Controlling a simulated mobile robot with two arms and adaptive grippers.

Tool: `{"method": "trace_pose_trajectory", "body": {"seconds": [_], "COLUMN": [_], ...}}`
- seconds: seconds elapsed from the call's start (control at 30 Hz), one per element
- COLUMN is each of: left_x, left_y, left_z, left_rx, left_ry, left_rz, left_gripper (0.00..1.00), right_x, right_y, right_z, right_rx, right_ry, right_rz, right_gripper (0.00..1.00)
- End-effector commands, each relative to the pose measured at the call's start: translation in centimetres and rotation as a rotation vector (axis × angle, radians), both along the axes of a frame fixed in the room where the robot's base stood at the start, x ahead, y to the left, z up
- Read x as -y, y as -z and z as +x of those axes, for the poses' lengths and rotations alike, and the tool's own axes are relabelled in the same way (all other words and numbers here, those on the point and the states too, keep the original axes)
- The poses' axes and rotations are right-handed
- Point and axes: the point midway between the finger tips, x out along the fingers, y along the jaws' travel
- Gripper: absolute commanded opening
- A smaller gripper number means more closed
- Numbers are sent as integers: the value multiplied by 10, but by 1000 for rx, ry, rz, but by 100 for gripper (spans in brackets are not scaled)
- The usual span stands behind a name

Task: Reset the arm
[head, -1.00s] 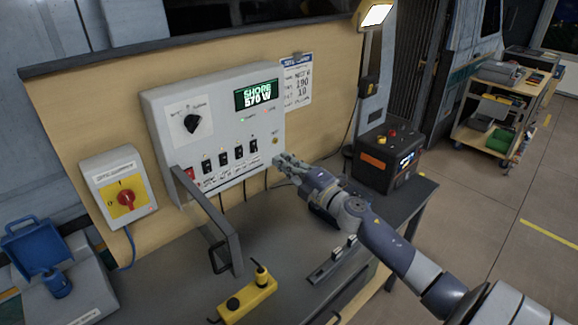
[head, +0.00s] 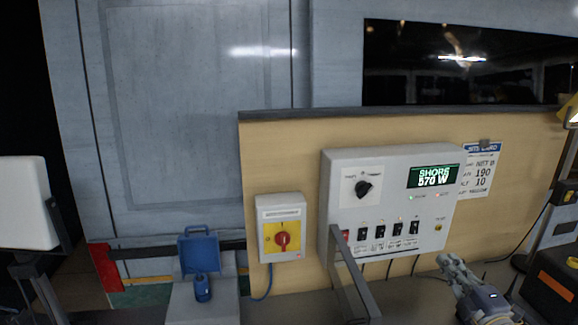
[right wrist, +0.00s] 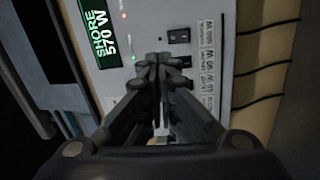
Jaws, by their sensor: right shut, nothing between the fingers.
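My right gripper (head: 449,264) is at the lower right of the head view, in front of the lower right part of the grey control panel (head: 330,215). Its fingers are closed together and empty; they also show shut in the right wrist view (right wrist: 158,62), pointing at the panel's face. I cannot tell whether they touch it. The panel has a black rotary knob (head: 363,188), a green display (head: 433,176) reading "SHORE 570 W", a row of black switches (head: 380,231) and a red switch at its left. My left gripper is out of view.
A blue open-lidded socket (head: 199,252) stands further left. A grey bar (head: 350,275) juts out before the panel. An orange-black unit (head: 552,282) is at the right edge.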

Motion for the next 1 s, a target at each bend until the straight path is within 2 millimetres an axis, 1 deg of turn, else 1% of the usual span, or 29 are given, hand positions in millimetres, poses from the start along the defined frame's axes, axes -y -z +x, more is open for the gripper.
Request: {"method": "trace_pose_trajectory", "body": {"seconds": [0.03, 0.07, 0.17, 0.2, 0.27, 0.3, 0.37, 0.4, 0.47, 0.5, 0.53, 0.6, 0.73, 0.87, 1.0], "left_x": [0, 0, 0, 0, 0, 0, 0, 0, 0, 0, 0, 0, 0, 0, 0], "left_y": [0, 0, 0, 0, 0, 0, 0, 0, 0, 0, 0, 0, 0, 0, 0], "left_z": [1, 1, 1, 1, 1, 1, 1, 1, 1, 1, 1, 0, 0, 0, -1], "left_rx": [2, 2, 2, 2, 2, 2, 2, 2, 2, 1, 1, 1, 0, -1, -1], "left_ry": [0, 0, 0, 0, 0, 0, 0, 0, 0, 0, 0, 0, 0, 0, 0], "left_rz": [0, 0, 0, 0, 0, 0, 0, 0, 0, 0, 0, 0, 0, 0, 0], "left_gripper": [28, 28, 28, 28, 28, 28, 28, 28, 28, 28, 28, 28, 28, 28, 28], "right_x": [-6, -8, -18, -23, -32, -40, -55, -66, -86, -99, -108, -130, -164, -194, -224], "right_y": [11, 19, 51, 66, 90, 107, 132, 149, 170, 182, 190, 203, 217, 222, 221], "right_z": [-7, -11, -34, -45, -64, -79, -103, -121, -148, -166, -179, -206, -249, -287, -324], "right_rx": [-16, -28, -97, -138, -207, -260, -349, -415, -517, -583, -631, -734, -897, -1038, -1183], "right_ry": [32, 60, 175, 225, 298, 346, 417, 462, 524, 560, 584, 629, 687, 726, 755], "right_rz": [69, 117, 309, 389, 504, 578, 686, 754, 846, 898, 932, 996, 1082, 1141, 1188], "right_gripper": [0, 0, 0, 0, 0, 0, 0, 0, 0, 0, 0, 0, 0, 0, 0]}}
